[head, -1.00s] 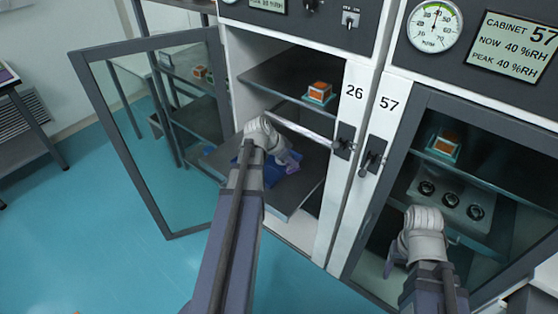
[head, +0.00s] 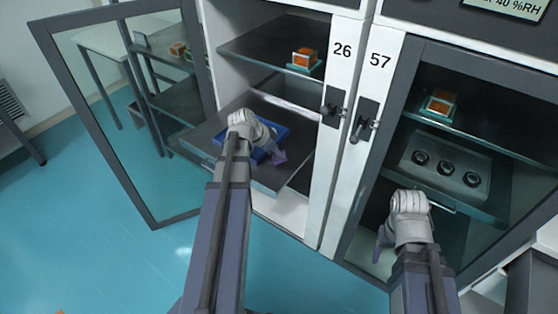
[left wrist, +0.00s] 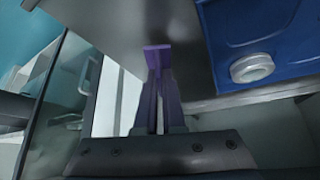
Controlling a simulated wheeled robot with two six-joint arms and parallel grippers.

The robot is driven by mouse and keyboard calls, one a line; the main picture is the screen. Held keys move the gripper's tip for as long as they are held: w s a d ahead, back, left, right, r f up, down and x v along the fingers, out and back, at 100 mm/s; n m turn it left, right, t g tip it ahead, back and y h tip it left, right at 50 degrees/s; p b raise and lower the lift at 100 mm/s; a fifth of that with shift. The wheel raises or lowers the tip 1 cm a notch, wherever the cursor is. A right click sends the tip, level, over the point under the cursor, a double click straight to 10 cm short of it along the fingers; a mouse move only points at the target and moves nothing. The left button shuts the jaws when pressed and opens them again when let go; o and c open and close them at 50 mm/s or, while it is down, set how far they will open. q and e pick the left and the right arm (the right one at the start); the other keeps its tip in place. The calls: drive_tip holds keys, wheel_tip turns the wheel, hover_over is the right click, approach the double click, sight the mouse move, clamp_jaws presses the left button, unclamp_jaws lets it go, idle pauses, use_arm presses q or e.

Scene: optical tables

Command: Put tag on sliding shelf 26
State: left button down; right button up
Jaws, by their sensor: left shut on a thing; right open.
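The sliding shelf of cabinet 26 (head: 205,137) is a grey plate standing out of the open cabinet below the number 26. A blue tray (head: 212,133) lies on it; the left wrist view shows part of the tray (left wrist: 285,45) with a white ring-shaped part. My left gripper (head: 279,158) is over the right part of the shelf, beside the tray. Its purple fingers (left wrist: 158,58) are shut; what they hold is too small or hidden to make out. I cannot identify the tag. My right gripper (head: 384,245) is open before cabinet 57.
The open glass door (head: 140,208) of cabinet 26 stands at the left. An upper shelf (head: 245,45) in cabinet 26 bears an orange-topped block (head: 305,58). Cabinet 57's glass door (head: 460,125) is closed, with another block and a tray of round parts behind it.

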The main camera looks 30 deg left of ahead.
use_arm(q)
drive_tip(key=shift+f, duration=0.65)
use_arm(e)
drive_tip(key=shift+f, duration=0.6)
drive_tip(key=shift+f, duration=0.1)
use_arm(q)
drive_tip(key=shift+f+b, duration=0.25)
drive_tip(key=shift+b, duration=0.15)
drive_tip(key=c, duration=1)
unclamp_jaws()
drive_tip(key=shift+r, duration=0.15)
drive_tip(key=shift+s+r+p, duration=0.1)
drive_tip(key=shift+r+p, duration=0.4)
drive_tip(key=shift+p, duration=0.15)
drive_tip(key=shift+p+v, duration=4.65)
drive_tip(key=shift+v, duration=1)
use_arm(e)
wheel_tip(320, 180, up, 10)
use_arm(q)
drive_tip(key=shift+s+f, duration=0.1)
